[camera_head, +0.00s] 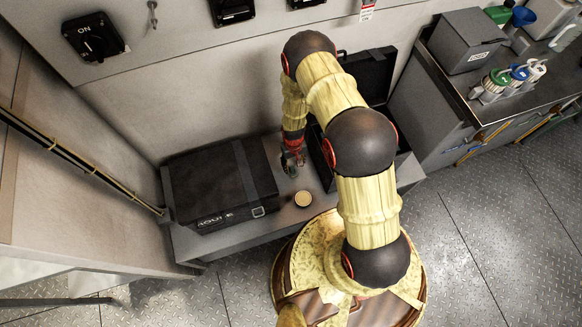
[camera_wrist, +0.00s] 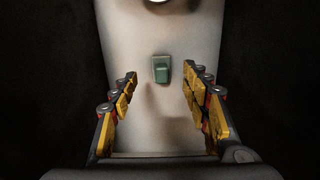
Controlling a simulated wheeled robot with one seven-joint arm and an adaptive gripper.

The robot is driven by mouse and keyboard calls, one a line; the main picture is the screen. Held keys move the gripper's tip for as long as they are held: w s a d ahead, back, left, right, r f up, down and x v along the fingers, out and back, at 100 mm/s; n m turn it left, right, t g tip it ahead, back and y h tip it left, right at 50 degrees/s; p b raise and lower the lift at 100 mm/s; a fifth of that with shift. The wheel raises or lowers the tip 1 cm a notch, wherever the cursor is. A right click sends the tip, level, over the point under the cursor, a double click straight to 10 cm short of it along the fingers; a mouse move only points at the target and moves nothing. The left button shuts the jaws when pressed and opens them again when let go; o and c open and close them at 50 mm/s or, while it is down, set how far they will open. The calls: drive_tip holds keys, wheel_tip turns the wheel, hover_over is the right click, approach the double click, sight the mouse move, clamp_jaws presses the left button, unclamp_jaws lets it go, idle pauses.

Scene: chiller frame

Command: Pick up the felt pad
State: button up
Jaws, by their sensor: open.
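A small teal-green block-shaped piece, which I take to be the felt pad, lies on a light grey bench top in the wrist view (camera_wrist: 161,72). My gripper (camera_wrist: 161,80) is open in the wrist view, one finger to each side of the piece. The fingers look apart from it, with a clear gap on both sides. In the head view my gripper (camera_head: 291,165) points down over the narrow strip of bench, and the green piece cannot be made out there.
A round pale-topped object (camera_head: 303,199) sits on the bench's near side. A counter with bottles (camera_head: 491,86) is at right.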

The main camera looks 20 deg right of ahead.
sight(292, 169)
drive_tip(key=shift+w, duration=0.4)
drive_tip(key=shift+w+f+t, duration=0.2)
drive_tip(key=shift+t, duration=0.1)
wheel_tip(292, 169, down, 8)
drive_tip(key=b, duration=0.3)
drive_tip(key=shift+a+r, duration=0.1)
drive_tip(key=shift+r, duration=0.15)
drive_tip(key=shift+r, duration=0.1)
drive_tip(key=shift+c, duration=0.7)
clamp_jaws()
